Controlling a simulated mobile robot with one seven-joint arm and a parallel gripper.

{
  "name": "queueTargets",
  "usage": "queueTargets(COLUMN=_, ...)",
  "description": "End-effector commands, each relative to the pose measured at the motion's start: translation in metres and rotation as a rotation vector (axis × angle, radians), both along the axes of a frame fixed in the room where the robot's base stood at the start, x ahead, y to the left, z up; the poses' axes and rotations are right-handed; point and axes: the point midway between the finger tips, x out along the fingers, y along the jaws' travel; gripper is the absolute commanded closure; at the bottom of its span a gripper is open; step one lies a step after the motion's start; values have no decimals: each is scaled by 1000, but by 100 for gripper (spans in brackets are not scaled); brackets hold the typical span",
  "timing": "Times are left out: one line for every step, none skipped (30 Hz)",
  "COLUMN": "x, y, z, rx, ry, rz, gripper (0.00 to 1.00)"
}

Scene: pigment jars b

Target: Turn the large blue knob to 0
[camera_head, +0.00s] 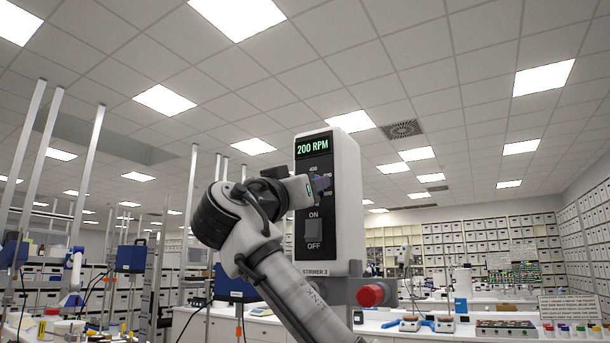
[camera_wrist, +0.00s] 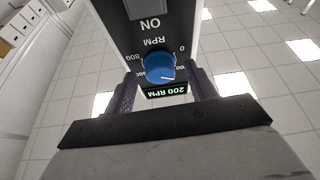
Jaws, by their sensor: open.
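The large blue knob (camera_wrist: 159,67) is on the dark front panel of the white stirrer (camera_head: 345,205). In the wrist view its white mark points to the lower right, away from the 0 at the upper right of its scale. The display (camera_head: 312,147) reads 200 RPM. My gripper (camera_wrist: 164,80) is open, with one finger on each side of the knob; gaps show between the fingers and the knob. In the head view my gripper (camera_head: 313,189) is at the panel and largely hides the knob.
An ON/OFF switch (camera_head: 314,230) sits below the knob on the same panel. A red knob (camera_head: 371,295) is under the stirrer housing at the right. Metal poles and blue devices (camera_head: 131,258) stand at the left. Benches with labware lie behind at the right.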

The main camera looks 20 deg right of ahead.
Motion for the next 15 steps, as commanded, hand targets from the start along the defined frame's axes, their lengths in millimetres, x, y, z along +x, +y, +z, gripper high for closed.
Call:
queueTargets(x=2, y=-3, z=3, rx=-1, ry=1, rz=-2, gripper=44)
queueTargets(x=4, y=-4, z=3, rx=0, ry=2, rz=-2, gripper=44)
queueTargets(x=5, y=-5, z=3, rx=0, ry=2, rz=-2, gripper=44)
queueTargets(x=5, y=-5, z=3, rx=-1, ry=1, rz=-1, gripper=44)
queueTargets(x=6, y=-6, z=3, rx=-1, ry=1, rz=0, gripper=44)
queueTargets(x=6, y=-6, z=3, rx=-1, ry=1, rz=0, gripper=44)
queueTargets(x=6, y=-6, z=3, rx=-1, ry=1, rz=0, gripper=44)
queueTargets(x=6, y=-6, z=3, rx=-1, ry=1, rz=0, gripper=44)
queueTargets(x=6, y=-6, z=3, rx=-1, ry=1, rz=0, gripper=44)
queueTargets(x=6, y=-6, z=3, rx=-1, ry=1, rz=0, gripper=44)
queueTargets(x=6, y=-6, z=3, rx=-1, ry=1, rz=0, gripper=44)
queueTargets(x=6, y=-6, z=3, rx=-1, ry=1, rz=0, gripper=44)
queueTargets(x=6, y=-6, z=3, rx=-1, ry=1, rz=0, gripper=48)
queueTargets(x=6, y=-6, z=3, rx=-1, ry=1, rz=0, gripper=52)
queueTargets(x=6, y=-6, z=3, rx=-1, ry=1, rz=0, gripper=57)
